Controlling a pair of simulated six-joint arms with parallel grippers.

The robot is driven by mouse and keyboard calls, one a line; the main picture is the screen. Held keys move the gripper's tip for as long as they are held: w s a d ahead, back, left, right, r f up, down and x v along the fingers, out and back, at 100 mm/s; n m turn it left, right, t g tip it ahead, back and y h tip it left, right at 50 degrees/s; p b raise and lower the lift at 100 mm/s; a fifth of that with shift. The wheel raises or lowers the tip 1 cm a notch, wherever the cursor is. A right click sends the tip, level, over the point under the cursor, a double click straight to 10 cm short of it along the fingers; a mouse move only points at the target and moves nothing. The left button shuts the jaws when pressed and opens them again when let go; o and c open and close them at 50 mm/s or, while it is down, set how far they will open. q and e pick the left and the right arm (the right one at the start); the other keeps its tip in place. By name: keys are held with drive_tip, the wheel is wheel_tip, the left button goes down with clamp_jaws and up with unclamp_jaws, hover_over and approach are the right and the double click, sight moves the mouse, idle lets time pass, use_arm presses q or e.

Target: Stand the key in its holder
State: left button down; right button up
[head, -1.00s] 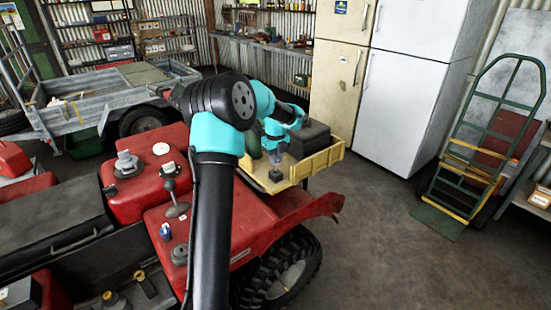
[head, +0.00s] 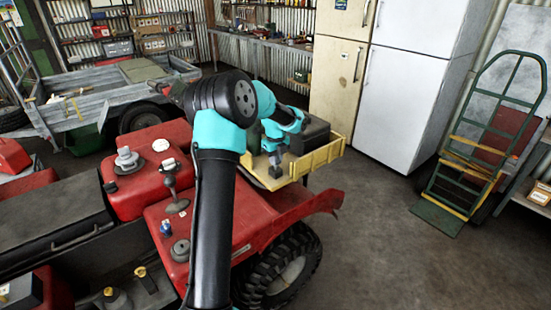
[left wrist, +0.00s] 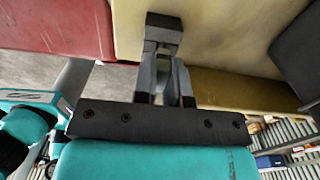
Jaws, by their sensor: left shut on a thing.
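A small blue and white piece (head: 166,228) stands on the red bodywork, too small to name. My right gripper is out of view.
A dark box (head: 312,133) sits in the tray close to my left wrist; it borders the left wrist view at right. The red fender (head: 300,207) lies below the tray.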

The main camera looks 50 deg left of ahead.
use_arm(q)
drive_tip(key=shift+f, duration=0.6)
drive_tip(key=c, duration=1.1)
unclamp_jaws()
wheel_tip(320, 180, up, 18)
drive_tip(key=shift+f, duration=0.25)
drive_tip(key=shift+w+f, duration=0.1)
